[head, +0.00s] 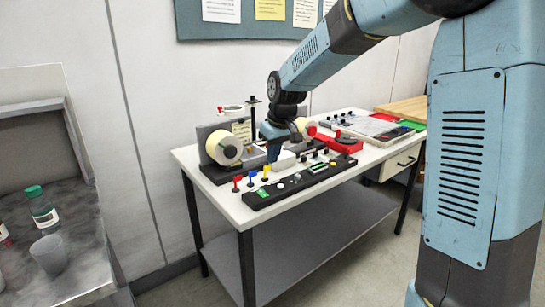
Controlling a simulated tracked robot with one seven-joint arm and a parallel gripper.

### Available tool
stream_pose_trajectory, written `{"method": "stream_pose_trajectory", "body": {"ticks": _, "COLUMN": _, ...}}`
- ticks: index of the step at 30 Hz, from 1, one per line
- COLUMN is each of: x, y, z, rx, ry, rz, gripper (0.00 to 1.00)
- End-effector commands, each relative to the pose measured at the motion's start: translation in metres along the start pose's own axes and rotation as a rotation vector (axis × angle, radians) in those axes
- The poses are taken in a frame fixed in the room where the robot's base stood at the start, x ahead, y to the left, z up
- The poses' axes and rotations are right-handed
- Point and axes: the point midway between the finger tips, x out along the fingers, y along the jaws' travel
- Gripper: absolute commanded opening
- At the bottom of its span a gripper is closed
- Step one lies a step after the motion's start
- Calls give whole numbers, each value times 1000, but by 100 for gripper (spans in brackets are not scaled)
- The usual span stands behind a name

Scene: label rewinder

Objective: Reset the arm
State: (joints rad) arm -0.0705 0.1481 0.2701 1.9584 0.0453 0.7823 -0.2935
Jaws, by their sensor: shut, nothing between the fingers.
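My arm reaches in from the right and bends down over the white table (232,208). My gripper (272,160) points down above the middle of the table, behind the control panel, and is shut with nothing held. The label rewinder (212,165) stands at the table's left end with a pale roll (224,148) on its front. A second pale roll (300,124) shows just right of my gripper, partly hidden by the wrist.
A red device (338,142) and a flat white-topped unit (368,125) stand farther right on the table. A wooden surface (405,108) lies beyond. At far left, a recessed counter holds a green-capped bottle (42,210) and a grey cup (49,254).

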Motion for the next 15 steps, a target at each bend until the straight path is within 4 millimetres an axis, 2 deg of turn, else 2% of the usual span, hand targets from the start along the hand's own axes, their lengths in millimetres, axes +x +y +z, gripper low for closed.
{"method": "stream_pose_trajectory", "body": {"ticks": 4, "x": -2, "y": 0, "z": 1, "rx": 2, "ry": 1, "rz": 2, "gripper": 0}}
{"method": "stream_pose_trajectory", "body": {"ticks": 8, "x": -16, "y": 3, "z": 13, "rx": 23, "ry": 7, "rz": 21, "gripper": 0}}
{"method": "stream_pose_trajectory", "body": {"ticks": 15, "x": -68, "y": 12, "z": 67, "rx": 112, "ry": 35, "rz": 88, "gripper": 0}}
